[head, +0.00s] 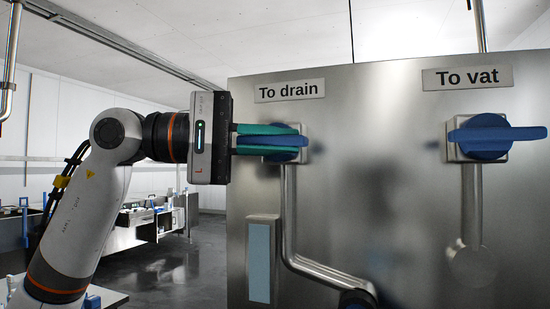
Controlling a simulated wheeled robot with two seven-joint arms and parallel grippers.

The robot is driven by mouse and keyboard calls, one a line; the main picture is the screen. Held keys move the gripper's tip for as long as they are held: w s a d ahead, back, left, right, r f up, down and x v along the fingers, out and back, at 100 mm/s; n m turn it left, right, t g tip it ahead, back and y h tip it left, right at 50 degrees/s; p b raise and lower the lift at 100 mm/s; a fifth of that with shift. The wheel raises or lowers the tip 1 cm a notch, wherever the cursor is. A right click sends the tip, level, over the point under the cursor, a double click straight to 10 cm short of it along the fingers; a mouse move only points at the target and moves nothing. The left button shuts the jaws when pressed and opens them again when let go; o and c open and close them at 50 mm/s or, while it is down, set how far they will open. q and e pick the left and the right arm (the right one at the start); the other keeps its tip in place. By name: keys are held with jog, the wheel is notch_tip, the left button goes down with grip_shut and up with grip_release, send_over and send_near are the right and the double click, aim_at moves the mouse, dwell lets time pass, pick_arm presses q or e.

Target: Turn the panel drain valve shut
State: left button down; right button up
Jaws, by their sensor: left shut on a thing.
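The drain valve's blue handle (289,141) is on the steel panel under the "To drain" label (289,90). It lies about horizontal, across the pipe that runs down below it. My left gripper (270,140) comes in from the left, and its green fingers are shut on the blue handle, one above and one below. The fingers hide part of the handle. My right gripper is not in view.
A second blue handle (490,136) lies horizontal under the "To vat" label (467,77) at the right. A bent pipe (325,267) runs down from the drain valve. A pale blue strip (259,262) is on the panel. Benches stand behind at the left.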

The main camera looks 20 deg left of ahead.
pick_arm(q)
jog(key=shift+h, duration=0.3)
jog(key=c, duration=1.5)
grip_release()
jog(key=shift+o, duration=0.2)
jog(key=shift+a, duration=0.1)
jog(key=b+v, duration=0.2)
jog(key=v, duration=1)
